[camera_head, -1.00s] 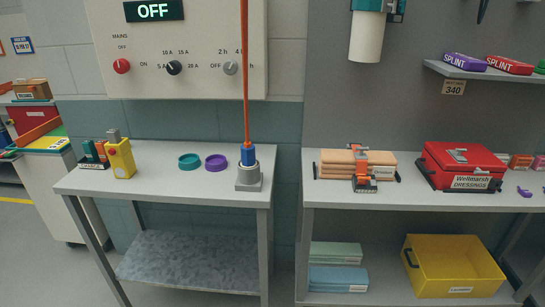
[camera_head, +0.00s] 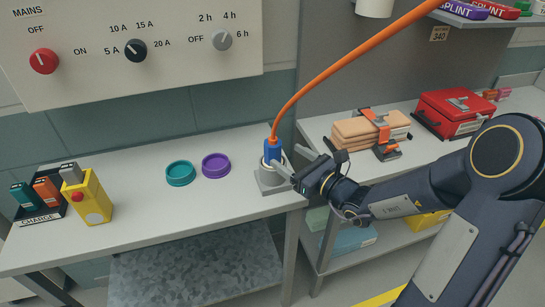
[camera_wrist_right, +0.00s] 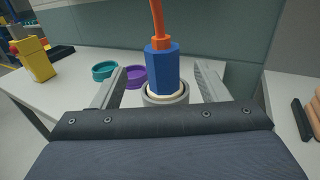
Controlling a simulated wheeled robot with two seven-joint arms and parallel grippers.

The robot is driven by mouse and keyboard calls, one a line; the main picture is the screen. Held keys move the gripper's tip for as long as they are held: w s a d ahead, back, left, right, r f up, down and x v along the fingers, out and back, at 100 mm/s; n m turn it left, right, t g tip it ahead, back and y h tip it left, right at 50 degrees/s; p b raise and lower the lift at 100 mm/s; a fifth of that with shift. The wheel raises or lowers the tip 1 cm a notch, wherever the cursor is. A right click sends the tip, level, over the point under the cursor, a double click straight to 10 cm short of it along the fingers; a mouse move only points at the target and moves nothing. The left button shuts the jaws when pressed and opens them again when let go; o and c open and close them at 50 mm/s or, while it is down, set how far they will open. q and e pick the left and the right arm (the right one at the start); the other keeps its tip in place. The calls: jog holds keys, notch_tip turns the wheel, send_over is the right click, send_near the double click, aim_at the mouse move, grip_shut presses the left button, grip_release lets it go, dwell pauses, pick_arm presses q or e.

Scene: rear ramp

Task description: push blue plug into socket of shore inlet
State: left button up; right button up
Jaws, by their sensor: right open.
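The blue plug (camera_head: 272,152) stands upright at the mouth of the grey shore inlet (camera_head: 272,182) near the right end of the left bench. An orange cable rises from its top. In the right wrist view the blue plug (camera_wrist_right: 162,68) shows above a pale ring and the grey inlet rim (camera_wrist_right: 166,98). How deep it sits is hidden. My right gripper (camera_head: 290,163) is open at the plug, coming from the right. In the wrist view its fingers (camera_wrist_right: 158,80) lie on either side of the plug with visible gaps. My left gripper is out of view.
A teal ring (camera_head: 180,173) and a purple ring (camera_head: 215,165) lie left of the inlet. A yellow device (camera_head: 88,200) stands by the charger rack. The control panel (camera_head: 140,45) is behind. Tan packs (camera_head: 362,135) and a red case (camera_head: 455,112) occupy the right bench.

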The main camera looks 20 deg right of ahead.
aim_at(279, 148)
jog(key=shift+w+a, duration=0.1)
jog(key=shift+w, duration=0.35)
jog(key=p+x, duration=0.2)
jog(key=x, duration=0.3)
jog(key=shift+w+a+r, duration=0.15)
jog(key=shift+w, duration=0.15)
jog(key=shift+w+a, duration=0.2)
jog(key=shift+w, duration=0.15)
grip_shut()
